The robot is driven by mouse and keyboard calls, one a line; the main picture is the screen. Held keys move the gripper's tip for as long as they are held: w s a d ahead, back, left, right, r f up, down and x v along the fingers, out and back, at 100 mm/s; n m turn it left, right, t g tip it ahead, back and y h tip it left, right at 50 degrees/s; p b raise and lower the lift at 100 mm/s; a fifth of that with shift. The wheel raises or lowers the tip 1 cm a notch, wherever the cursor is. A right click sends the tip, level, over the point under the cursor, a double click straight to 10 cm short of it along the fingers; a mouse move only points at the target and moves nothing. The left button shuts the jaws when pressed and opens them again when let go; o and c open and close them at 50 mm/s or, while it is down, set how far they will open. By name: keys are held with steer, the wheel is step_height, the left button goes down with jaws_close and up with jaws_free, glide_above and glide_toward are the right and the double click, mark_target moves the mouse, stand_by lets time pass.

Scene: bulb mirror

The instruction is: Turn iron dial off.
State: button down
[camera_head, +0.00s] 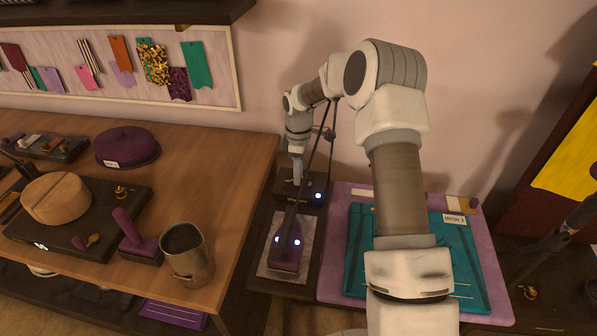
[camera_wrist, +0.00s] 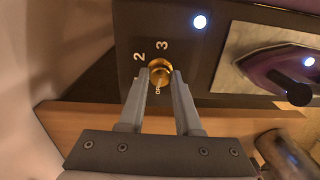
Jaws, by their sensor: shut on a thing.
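My gripper (camera_wrist: 160,76) is shut on the dial, one grey finger on each side. Which mark the dial points at is unclear. In the head view my gripper (camera_head: 298,182) reaches down at the dark iron station, and the dial is hidden there. The purple iron (camera_head: 286,254) lies on a pale pad (camera_head: 268,272); it also shows in the wrist view (camera_wrist: 262,66). A white light (camera_wrist: 200,22) on the panel glows, and another glows on the iron.
A wooden table (camera_head: 225,160) on the left holds a metal mug (camera_head: 187,255), a purple hat (camera_head: 127,147) and a round wooden block (camera_head: 55,197). A wall stands close behind the station.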

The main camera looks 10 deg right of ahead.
steer(key=shift+n, duration=0.9)
steer(key=c, duration=0.6)
jaws_free()
steer(key=shift+r, duration=0.1)
step_height(320, 180, up, 17)
steer(key=shift+w+r+p, duration=0.15)
steer(key=shift+w+p, duration=0.1)
steer(key=shift+p, duration=0.05)
